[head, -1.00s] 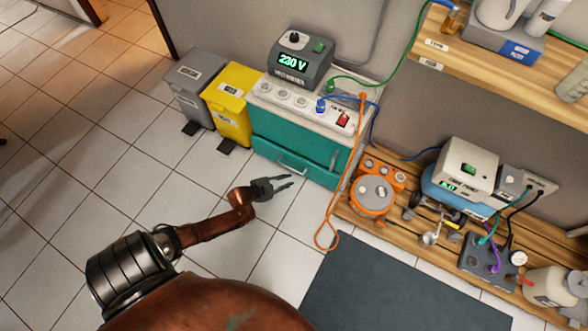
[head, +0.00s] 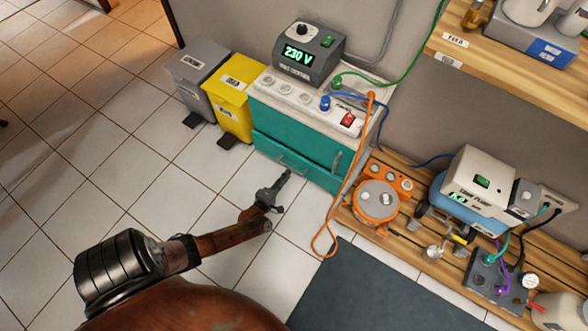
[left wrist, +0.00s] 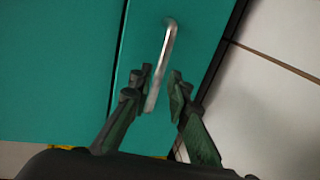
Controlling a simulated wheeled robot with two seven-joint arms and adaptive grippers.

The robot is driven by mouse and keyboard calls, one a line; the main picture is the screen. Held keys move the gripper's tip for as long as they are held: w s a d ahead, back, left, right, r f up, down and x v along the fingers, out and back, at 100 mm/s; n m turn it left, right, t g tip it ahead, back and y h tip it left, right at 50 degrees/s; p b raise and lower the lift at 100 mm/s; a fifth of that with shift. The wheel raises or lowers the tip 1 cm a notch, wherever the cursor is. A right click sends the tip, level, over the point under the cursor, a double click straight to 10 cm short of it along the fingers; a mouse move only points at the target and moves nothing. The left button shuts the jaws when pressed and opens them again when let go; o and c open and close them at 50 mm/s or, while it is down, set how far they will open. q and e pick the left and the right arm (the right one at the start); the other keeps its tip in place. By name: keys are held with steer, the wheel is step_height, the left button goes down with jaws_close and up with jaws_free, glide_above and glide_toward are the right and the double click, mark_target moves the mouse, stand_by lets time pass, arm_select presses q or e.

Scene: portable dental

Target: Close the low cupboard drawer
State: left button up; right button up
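The low cupboard (head: 300,138) is teal with a white top and stands against the wall in the head view. Its lower drawer front (head: 262,146) faces my left arm; how far it stands out is hard to tell. My left gripper (head: 279,183) is just in front of that front. In the left wrist view, the silver bar handle (left wrist: 168,45) runs down between the two fingertips of my left gripper (left wrist: 161,78). The fingers are apart on either side of it, with a gap showing. My right gripper is not in view.
A yellow bin (head: 232,97) and a grey bin (head: 195,75) stand left of the cupboard. An orange cable (head: 344,210) hangs down at its right side, beside a low wooden shelf (head: 408,245) with equipment.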

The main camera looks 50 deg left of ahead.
mark_target(292, 169)
arm_select(q)
steer(key=b+x, duration=0.2)
steer(key=x, duration=0.3)
steer(key=shift+f, duration=0.15)
steer(key=shift+w, duration=0.2)
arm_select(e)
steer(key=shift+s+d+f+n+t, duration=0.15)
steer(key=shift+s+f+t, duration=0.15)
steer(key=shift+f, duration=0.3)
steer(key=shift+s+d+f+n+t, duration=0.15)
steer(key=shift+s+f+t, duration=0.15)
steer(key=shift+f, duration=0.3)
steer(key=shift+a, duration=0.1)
arm_select(q)
steer(key=shift+c, duration=0.6)
jaws_close()
